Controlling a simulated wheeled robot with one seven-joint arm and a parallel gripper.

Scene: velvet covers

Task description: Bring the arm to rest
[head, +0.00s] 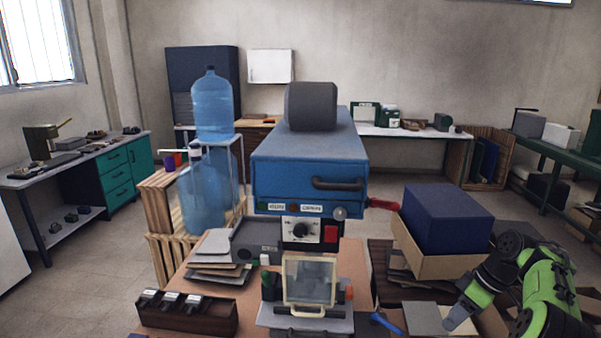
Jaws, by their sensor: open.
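My green and black arm is folded at the lower right of the head view. Its end reaches down and left, where my gripper (458,318) shows as a small grey shape near the bottom edge. It is open, and I see nothing held in it. The fingertips are small and hard to make out. The gripper is in front of the open cardboard box and right of the workbench with the blue machine.
A blue machine (305,168) with a grey roll on top stands on the bench ahead. A cardboard box (432,262) holding a dark blue block is behind my gripper. Water bottles (212,105) are to the left. A green table (560,153) is at the far right.

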